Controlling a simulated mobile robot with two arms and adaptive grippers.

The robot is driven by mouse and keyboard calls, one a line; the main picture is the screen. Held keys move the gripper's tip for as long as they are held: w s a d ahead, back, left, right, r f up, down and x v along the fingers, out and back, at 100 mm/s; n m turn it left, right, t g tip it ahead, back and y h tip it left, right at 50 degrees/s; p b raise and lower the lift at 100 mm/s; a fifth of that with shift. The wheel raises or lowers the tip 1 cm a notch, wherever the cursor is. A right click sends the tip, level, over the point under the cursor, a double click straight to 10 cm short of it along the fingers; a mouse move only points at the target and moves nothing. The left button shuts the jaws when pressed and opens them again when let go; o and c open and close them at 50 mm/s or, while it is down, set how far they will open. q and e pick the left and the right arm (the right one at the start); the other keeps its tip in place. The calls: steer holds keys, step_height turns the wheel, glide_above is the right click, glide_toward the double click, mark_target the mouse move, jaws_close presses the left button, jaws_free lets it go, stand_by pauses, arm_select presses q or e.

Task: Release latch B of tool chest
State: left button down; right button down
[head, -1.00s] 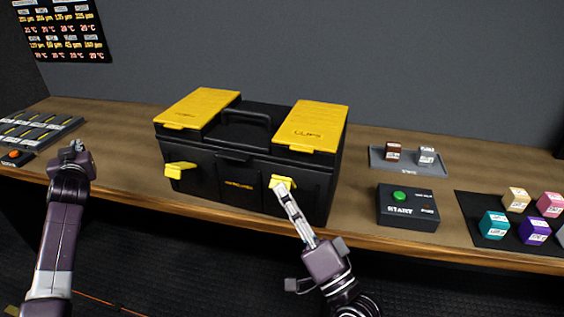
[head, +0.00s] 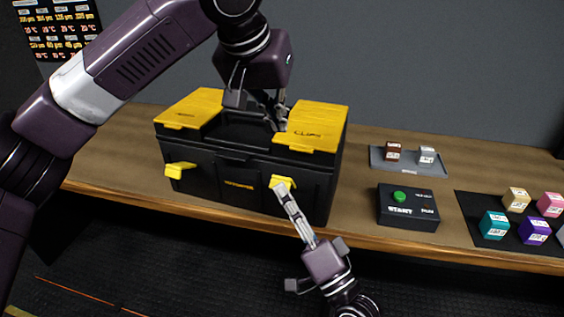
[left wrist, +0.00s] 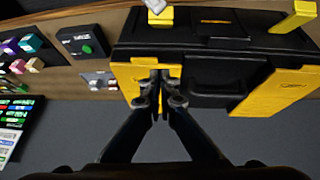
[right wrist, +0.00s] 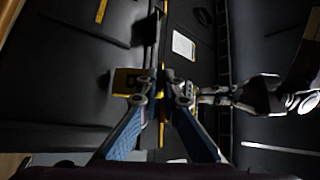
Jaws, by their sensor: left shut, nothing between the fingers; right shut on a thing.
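The black tool chest (head: 205,178) stands on the bench with two yellow lid panels. Its left yellow latch (head: 180,169) sticks out from the front. My right gripper (head: 281,185) is shut on the right yellow latch (head: 290,181), reaching up from the front. In the right wrist view a label with a B (right wrist: 128,80) sits beside my right fingertips (right wrist: 162,82). My left gripper (head: 279,122) is shut and empty at the inner edge of the right lid panel (head: 318,120). The left wrist view shows its fingertips (left wrist: 158,78) over that panel; contact is unclear.
Right of the chest are a START box (head: 408,209) with a green button, a grey tray (head: 378,160) with two small blocks, and a dark mat (head: 472,213) with several coloured cubes. My left arm spans the upper left. The bench front edge is close below the chest.

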arm_select(q)
steer(key=s+g+y, duration=0.1)
steer(key=s, duration=0.2)
glide_toward(280, 181)
steer(key=w+f, duration=0.1)
steer(key=w+d+f, duration=0.1)
steer(key=w+f, duration=0.1)
steer(key=w+d+f, duration=0.1)
steer(key=f, duration=0.1)
steer(key=shift+w+d+f, duration=0.1)
steer(key=shift+w+f, duration=0.15)
steer(key=shift+w, duration=0.1)
steer(key=shift+s+a+f, duration=0.3)
steer(key=shift+s+f, duration=0.05)
steer(key=shift+s, duration=0.2)
arm_select(e)
steer(key=c, duration=2.1)
jaws_free()
